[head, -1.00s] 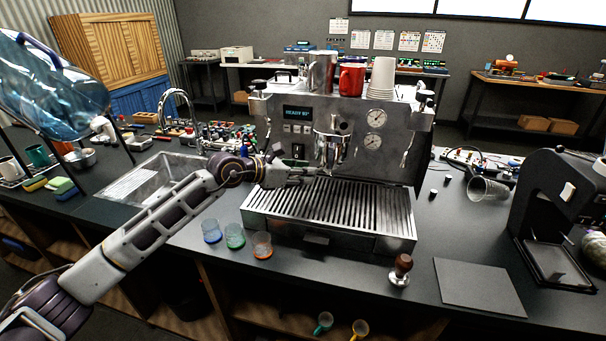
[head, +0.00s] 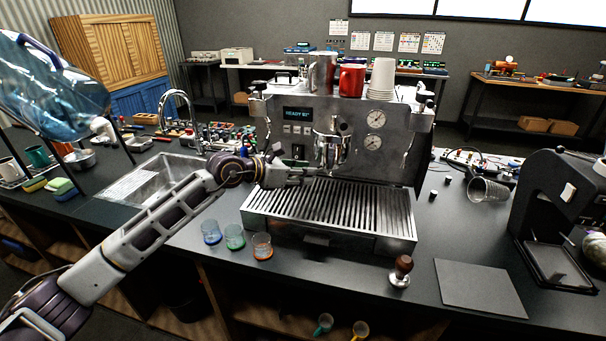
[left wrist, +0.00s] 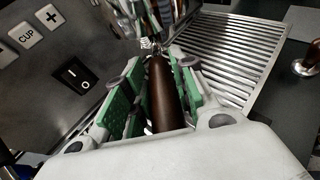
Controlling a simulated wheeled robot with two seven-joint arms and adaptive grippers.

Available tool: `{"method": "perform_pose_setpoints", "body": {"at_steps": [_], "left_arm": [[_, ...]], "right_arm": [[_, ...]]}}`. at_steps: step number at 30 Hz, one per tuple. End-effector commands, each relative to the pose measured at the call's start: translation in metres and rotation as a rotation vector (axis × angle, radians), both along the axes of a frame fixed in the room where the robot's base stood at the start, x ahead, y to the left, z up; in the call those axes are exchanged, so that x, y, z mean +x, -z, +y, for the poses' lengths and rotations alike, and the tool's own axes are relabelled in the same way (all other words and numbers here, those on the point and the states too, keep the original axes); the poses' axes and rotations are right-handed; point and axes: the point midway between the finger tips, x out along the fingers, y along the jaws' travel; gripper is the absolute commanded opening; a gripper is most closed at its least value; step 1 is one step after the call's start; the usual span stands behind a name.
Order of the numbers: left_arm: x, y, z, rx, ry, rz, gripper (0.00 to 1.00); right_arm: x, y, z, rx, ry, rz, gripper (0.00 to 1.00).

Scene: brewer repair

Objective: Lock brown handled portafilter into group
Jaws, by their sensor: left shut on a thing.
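The espresso machine (head: 290,210) stands on the counter, and its display reads ready. Its group (head: 331,135) is at the middle of the front, above the slatted drip tray (head: 345,208). My left gripper (head: 305,174) is in front of the machine just below the group. In the left wrist view my left gripper (left wrist: 158,90) has its green pads on both sides of the brown portafilter handle (left wrist: 163,95) and is shut on it. The handle points up toward the chrome group (left wrist: 150,15). The portafilter's head is mostly hidden, so I cannot tell whether it is seated. My right gripper is out of view.
Several small coloured glasses (head: 235,237) stand left of the drip tray's front. A brown-handled tamper (head: 402,270) stands at the front right, beside a dark mat (head: 478,287). A grinder (head: 560,215) is at far right. A sink (head: 160,182) lies left.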

Motion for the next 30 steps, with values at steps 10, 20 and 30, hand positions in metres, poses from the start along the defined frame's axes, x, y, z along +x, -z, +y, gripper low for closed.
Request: {"method": "perform_pose_setpoints", "body": {"at_steps": [10,20,30], "left_arm": [[0.0001,-0.0024,-0.0003,-0.003,0.000,-0.003,0.00],[0.0002,-0.0046,-0.0003,-0.003,0.000,-0.003,0.00],[0.0001,-0.0086,-0.0003,-0.003,0.000,-0.003,0.00]], "right_arm": [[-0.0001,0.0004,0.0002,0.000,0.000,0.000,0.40],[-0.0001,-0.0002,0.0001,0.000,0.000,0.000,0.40],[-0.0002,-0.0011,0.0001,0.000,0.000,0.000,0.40]]}}
